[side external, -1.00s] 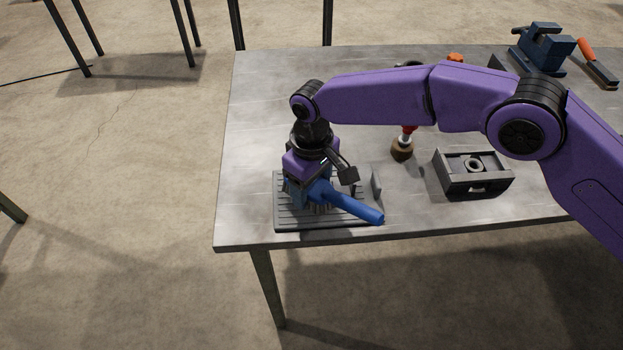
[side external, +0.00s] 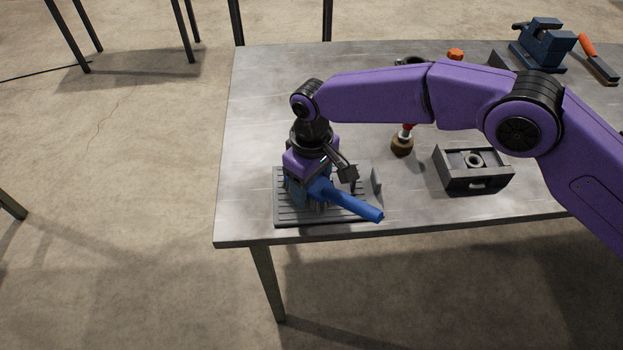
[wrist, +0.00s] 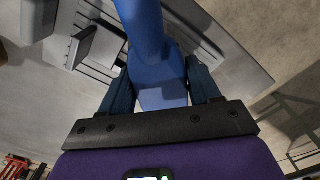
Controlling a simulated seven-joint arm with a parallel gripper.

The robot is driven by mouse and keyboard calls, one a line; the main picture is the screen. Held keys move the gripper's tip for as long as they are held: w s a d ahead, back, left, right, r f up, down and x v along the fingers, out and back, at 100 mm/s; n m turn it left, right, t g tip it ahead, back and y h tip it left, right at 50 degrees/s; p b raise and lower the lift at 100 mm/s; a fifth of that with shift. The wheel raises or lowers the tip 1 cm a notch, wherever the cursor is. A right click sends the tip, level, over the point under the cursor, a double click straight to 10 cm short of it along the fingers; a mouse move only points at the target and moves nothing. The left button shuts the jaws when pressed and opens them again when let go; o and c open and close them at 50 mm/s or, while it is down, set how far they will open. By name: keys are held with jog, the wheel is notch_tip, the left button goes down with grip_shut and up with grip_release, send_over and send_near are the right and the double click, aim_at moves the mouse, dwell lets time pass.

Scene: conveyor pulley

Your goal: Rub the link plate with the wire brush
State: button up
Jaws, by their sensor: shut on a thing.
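My gripper (side external: 308,188) is shut on the blue wire brush (side external: 345,202), over a grey ribbed plate (side external: 283,214) at the table's front left. The plate, which appears to be the link plate, has a small upright tab (side external: 376,181) at its right side. The brush handle points right and toward the front edge. In the wrist view the blue brush (wrist: 150,45) lies between the two fingers (wrist: 158,88), with the ribbed plate (wrist: 105,45) behind it. The bristles are mostly hidden, so I cannot tell clearly whether they touch the plate.
On the metal table (side external: 250,130), a dark grey box with a ring in it (side external: 473,170) stands right of the plate. A brown-tipped tool (side external: 402,145) stands behind. A blue vise (side external: 543,45) and an orange-handled tool (side external: 598,60) are at the back right.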

jog(key=shift+f, duration=0.65)
jog(key=shift+w+f, duration=0.1)
jog(key=shift+w, duration=1.9)
jog(key=shift+s, duration=2.05)
jog(key=shift+r, duration=3.1)
jog(key=shift+r, duration=0.15)
